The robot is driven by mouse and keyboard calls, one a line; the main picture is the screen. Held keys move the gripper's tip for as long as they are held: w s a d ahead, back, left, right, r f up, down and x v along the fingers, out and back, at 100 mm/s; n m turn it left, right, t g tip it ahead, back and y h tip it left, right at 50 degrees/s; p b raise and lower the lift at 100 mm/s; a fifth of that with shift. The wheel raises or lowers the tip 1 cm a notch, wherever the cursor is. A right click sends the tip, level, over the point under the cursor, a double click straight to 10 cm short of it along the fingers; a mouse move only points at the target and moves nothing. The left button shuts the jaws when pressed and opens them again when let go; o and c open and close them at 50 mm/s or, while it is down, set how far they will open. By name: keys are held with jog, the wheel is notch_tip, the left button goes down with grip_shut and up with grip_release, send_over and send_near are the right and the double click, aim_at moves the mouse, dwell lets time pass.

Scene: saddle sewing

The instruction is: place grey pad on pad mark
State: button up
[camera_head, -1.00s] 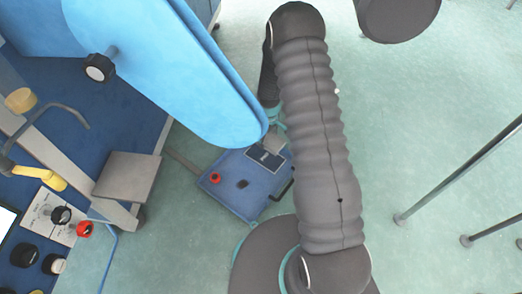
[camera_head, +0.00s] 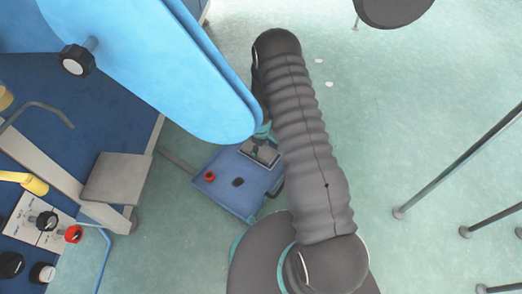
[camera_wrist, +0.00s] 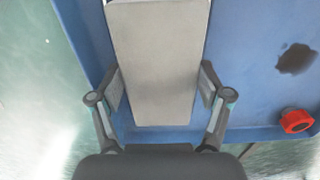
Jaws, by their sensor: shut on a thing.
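The grey pad (camera_wrist: 158,50) is a long, pale grey block in the middle of the wrist view. My gripper (camera_wrist: 160,84) is shut on it, with one finger at each long side. In the head view the pad (camera_head: 262,154) is small and partly hidden by my arm, over the end of the blue tray-like surface (camera_head: 222,196) where a dark rectangular mark lies. The pad covers much of that mark. I cannot tell whether it touches the surface. In the wrist view no mark shows around the pad.
A red knob (camera_wrist: 297,121) and a dark patch (camera_wrist: 296,59) are on the blue surface, right of the pad. A large light-blue panel (camera_head: 160,65) overhangs close to my gripper. Thin metal legs (camera_head: 440,180) stand on the right.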

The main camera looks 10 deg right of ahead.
aim_at(261, 150)
jog(key=shift+f, duration=0.3)
jog(key=shift+f, duration=0.15)
jog(key=o, duration=1.2)
notch_tip(261, 150, up, 12)
jog(key=p, duration=0.1)
jog(key=shift+r+p, duration=0.25)
jog(key=shift+p, duration=0.1)
